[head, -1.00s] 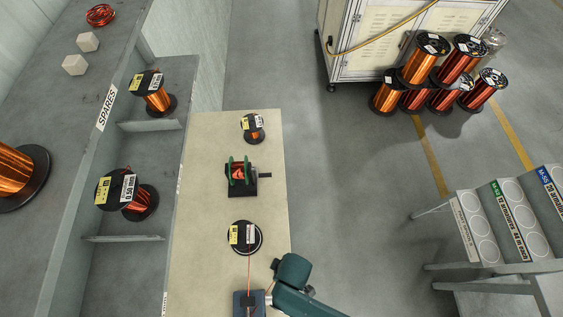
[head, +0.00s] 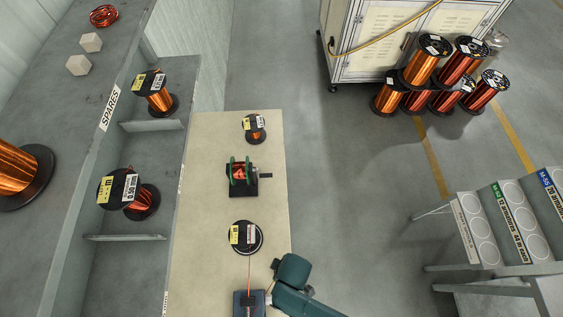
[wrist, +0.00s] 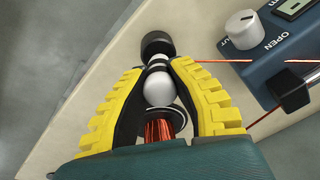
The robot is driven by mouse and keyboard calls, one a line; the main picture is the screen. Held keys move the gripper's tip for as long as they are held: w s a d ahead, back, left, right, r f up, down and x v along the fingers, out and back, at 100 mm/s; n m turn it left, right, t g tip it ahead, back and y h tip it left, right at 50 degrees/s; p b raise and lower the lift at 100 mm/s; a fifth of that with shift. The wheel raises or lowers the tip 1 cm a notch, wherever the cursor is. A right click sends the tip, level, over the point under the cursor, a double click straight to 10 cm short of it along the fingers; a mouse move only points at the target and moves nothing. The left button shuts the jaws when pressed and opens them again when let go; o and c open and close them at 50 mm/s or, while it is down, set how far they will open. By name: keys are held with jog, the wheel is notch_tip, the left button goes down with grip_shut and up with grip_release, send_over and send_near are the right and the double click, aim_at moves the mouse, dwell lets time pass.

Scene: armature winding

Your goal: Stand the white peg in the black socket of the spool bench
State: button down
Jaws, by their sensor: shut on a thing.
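In the wrist view my gripper (wrist: 157,68) has its yellow-padded fingers closed on the white peg (wrist: 160,90). The peg's white, rounded part shows between the fingers. A black round piece (wrist: 157,43), which looks like the black socket, sits just beyond the fingertips, in line with the peg. I cannot tell whether the peg is inside it or only overlaps it in the view. In the head view my teal gripper body (head: 291,271) is over the right edge of the beige spool bench (head: 205,215); the peg and socket cannot be made out there.
A blue box (wrist: 275,55) with a knob stands close to the right of my fingers, with orange wire running by. A copper spool (wrist: 158,128) shows between the fingers. In the head view a labelled spool (head: 245,237) and a green-flanged winder (head: 240,172) stand farther up the bench.

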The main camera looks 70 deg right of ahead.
jog(key=shift+f, duration=0.2)
jog(key=shift+f, duration=0.3)
jog(key=shift+f, duration=0.1)
dwell(0.6)
jog(key=shift+f+b, duration=0.35)
jog(key=shift+b, duration=0.1)
jog(key=shift+f+b, duration=0.3)
jog(key=shift+f, duration=0.2)
jog(key=c, duration=1)
grip_release()
